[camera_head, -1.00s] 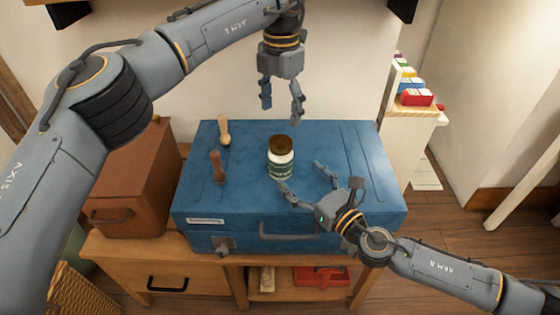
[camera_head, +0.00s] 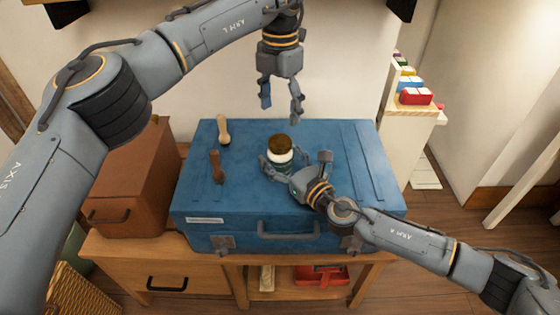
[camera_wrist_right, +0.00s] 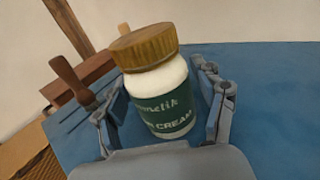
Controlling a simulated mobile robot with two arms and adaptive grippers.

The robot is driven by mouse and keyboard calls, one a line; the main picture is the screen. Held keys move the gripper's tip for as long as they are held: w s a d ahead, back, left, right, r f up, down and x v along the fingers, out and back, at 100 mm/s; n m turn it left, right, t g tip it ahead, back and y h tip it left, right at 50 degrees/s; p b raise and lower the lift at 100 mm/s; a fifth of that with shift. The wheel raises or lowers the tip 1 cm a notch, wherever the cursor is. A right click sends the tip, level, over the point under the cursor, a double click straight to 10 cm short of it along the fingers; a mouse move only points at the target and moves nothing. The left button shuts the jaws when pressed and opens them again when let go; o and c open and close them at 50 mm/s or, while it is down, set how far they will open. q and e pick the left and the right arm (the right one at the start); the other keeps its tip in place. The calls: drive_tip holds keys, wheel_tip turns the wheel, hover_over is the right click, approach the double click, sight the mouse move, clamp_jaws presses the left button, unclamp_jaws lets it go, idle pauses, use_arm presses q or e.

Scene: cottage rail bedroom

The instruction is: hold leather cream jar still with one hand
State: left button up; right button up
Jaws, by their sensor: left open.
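The leather cream jar (camera_head: 280,153) stands upright on the blue trunk (camera_head: 335,205), with a brown lid, white body and dark green label. In the right wrist view the jar (camera_wrist_right: 158,80) sits between the two fingers of my right gripper (camera_wrist_right: 165,112). In the head view my right gripper (camera_head: 284,170) is around the jar from the front right. Small gaps seem to show beside the jar, so the fingers look open around it; contact is hard to tell. My left gripper (camera_head: 280,105) is open and empty, above and behind the jar.
Two wooden-handled tools, one light (camera_head: 223,130) and one dark (camera_head: 216,167), stand left of the jar on the trunk. A brown case (camera_head: 130,190) is at the left. A white shelf (camera_head: 408,135) with coloured boxes stands right. The trunk's right side is clear.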

sight(280, 140)
clamp_jaws()
use_arm(q)
drive_tip(key=m, duration=0.3)
drive_tip(key=shift+m, duration=0.3)
drive_tip(key=m, duration=2.3)
drive_tip(key=shift+m, duration=0.3)
drive_tip(key=m, duration=0.4)
drive_tip(key=shift+f, duration=4)
drive_tip(key=shift+c, duration=0.5)
